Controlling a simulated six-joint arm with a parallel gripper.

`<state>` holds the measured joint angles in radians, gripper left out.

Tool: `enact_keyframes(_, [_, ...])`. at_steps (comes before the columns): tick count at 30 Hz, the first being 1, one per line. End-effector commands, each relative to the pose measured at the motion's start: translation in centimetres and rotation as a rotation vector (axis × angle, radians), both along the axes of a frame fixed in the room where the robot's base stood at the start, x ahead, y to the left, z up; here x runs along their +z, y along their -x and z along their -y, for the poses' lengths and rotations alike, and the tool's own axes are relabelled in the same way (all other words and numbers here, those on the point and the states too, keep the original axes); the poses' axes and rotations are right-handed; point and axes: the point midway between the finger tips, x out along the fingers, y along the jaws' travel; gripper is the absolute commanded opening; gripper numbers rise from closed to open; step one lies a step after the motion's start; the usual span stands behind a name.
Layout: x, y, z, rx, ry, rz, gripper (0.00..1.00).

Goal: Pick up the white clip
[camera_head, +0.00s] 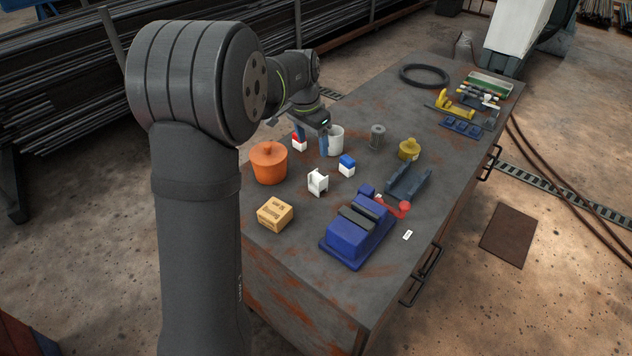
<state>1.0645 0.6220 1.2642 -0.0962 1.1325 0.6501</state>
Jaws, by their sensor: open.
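The white clip (317,183) stands on the grey bench, right of the orange pot, with a notched, two-pronged shape. My gripper (311,146) is above the bench behind the clip, pointing down, its two blue fingers apart with nothing seen between them. The clip is in front of the gripper and apart from it. How high the fingertips are above the bench is hard to tell.
Near my fingers are a red-and-white block (299,144) and a white cup (336,141). A blue-and-white block (347,167), orange pot (268,166), cardboard box (275,214) and blue vise (351,241) surround the clip.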

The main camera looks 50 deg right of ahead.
Motion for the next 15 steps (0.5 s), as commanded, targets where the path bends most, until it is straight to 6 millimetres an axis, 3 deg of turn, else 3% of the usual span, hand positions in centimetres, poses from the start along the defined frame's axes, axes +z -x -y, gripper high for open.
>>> enact_keyframes(9, [-6.8, 0.2, 0.9, -0.001, -0.005, -0.002, 0.66])
enact_keyframes(15, [-10.3, 0.2, 1.5, 0.0, -0.004, -0.002, 0.66])
